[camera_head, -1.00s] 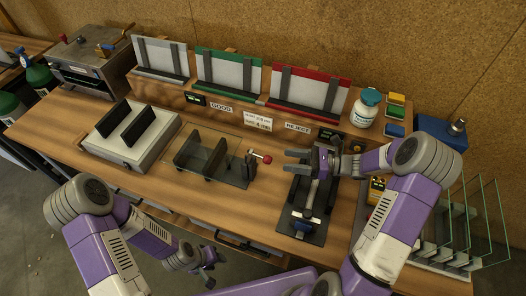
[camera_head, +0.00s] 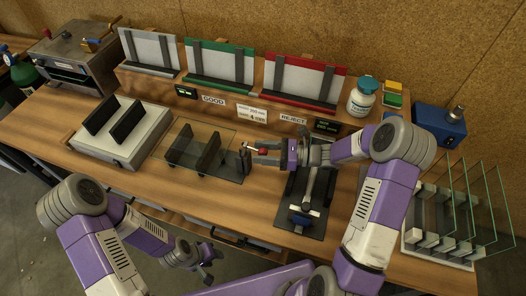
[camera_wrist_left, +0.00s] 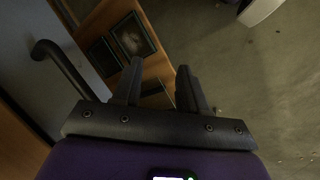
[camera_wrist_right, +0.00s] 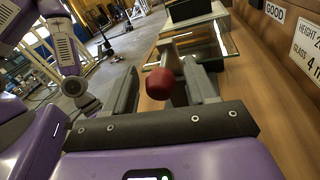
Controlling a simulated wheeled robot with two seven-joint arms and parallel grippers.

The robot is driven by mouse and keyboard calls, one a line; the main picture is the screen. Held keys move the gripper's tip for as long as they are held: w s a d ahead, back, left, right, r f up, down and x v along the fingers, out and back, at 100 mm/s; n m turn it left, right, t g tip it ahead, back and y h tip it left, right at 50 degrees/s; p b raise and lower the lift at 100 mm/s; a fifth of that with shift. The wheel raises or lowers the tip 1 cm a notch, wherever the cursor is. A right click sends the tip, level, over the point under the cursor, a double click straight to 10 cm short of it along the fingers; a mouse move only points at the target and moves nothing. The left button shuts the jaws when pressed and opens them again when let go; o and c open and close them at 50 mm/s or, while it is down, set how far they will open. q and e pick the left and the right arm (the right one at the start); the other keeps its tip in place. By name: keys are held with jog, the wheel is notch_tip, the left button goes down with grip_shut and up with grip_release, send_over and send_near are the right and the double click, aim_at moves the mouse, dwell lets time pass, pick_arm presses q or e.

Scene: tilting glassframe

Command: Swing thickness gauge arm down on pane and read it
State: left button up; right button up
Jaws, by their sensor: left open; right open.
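A clear glass pane (camera_head: 220,137) lies over a dark stand with black blocks on the table, left of centre. At its right end stands the thickness gauge (camera_head: 245,158), whose arm ends in a red ball knob (camera_head: 263,150). My right gripper (camera_head: 254,152) is open at the knob; in the right wrist view the red knob (camera_wrist_right: 160,84) shows between the two open fingers. I cannot tell whether they touch it. My left gripper (camera_head: 209,264) is open and empty, low in front of the table edge; its fingers (camera_wrist_left: 160,78) hold nothing.
A dark fixture (camera_head: 303,216) lies under my right arm. A rack of upright glass panes (camera_head: 440,215) stands at right. A white block with black pads (camera_head: 120,140) stands at left. Small displays (camera_head: 185,92) and labels (camera_head: 252,115) line the back.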

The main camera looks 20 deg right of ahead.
grip_shut()
pick_arm(q)
jog(key=shift+r, duration=0.15)
